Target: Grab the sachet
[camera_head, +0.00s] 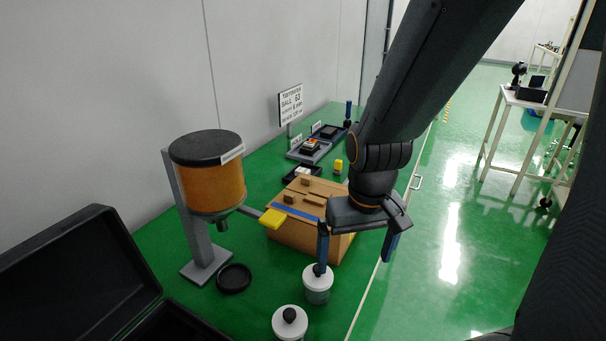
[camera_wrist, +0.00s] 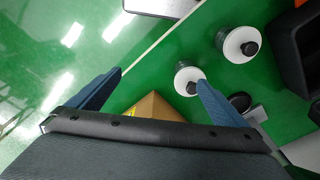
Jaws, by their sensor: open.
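I cannot clearly pick out a sachet in either view. A small white item (camera_head: 302,171) lies in a black tray behind the cardboard box, too small to identify. My gripper (camera_head: 355,265) is open and empty, its two blue fingers pointing down over the front right of the box (camera_head: 290,236). In the wrist view my gripper (camera_wrist: 159,77) also shows open, with nothing between the fingers. A corner of the box (camera_wrist: 150,106) shows behind them.
Two white-lidded jars (camera_head: 318,292) (camera_head: 290,323) stand at the front of the green table. An orange dispenser (camera_head: 215,185) with a yellow-ended lever (camera_head: 272,219) stands left. An open black case (camera_head: 75,275) fills the lower left.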

